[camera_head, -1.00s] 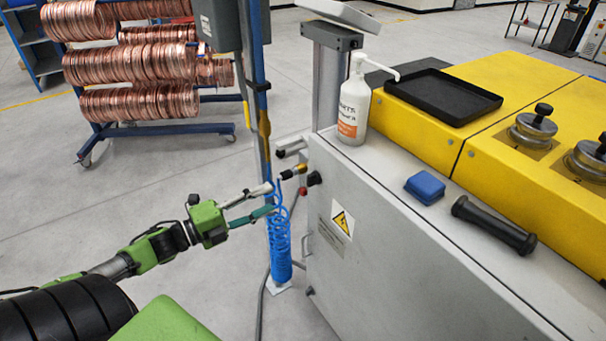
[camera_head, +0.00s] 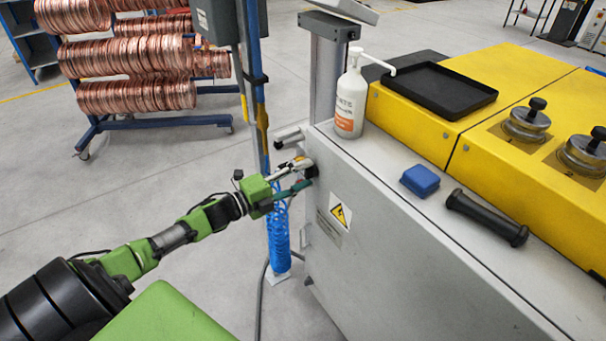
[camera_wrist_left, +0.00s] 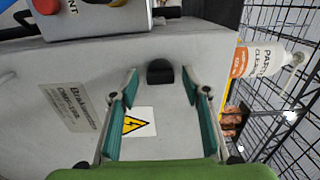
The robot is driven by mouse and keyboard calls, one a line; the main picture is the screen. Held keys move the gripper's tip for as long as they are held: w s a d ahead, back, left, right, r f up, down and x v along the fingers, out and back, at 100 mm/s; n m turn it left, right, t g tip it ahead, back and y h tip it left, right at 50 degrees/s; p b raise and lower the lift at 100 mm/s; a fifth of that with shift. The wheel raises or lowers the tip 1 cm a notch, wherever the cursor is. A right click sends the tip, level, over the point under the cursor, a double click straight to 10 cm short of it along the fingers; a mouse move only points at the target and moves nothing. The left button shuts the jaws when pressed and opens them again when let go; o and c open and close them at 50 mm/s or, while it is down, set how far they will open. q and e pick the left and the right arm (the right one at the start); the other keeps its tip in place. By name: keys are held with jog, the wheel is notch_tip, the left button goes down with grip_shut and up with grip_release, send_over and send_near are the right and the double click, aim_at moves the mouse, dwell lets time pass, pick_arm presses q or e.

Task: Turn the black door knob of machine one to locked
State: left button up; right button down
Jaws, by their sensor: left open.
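The black door knob (camera_head: 311,170) is on the grey side panel of the machine (camera_head: 380,225), near its upper left corner. In the left wrist view the knob (camera_wrist_left: 160,71) lies between and just beyond the two teal-lined fingers, nearer the top of the picture. My left gripper (camera_head: 303,174) is open, with its fingertips close around the knob in the head view; whether they touch it I cannot tell. In the wrist view there is a gap on each side between knob and fingers (camera_wrist_left: 160,88). My right gripper is not in view.
A yellow warning sign (camera_head: 340,211) is on the panel below the knob. A blue coiled hose (camera_head: 279,235) hangs beside the machine's corner. A pump bottle (camera_head: 352,95), a blue block (camera_head: 420,180) and a black cylinder (camera_head: 486,217) are on top. Open floor lies left.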

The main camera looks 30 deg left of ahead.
pick_arm(q)
jog(key=shift+w+d, duration=0.1)
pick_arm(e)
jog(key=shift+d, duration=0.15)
pick_arm(q)
jog(key=c, duration=1.1)
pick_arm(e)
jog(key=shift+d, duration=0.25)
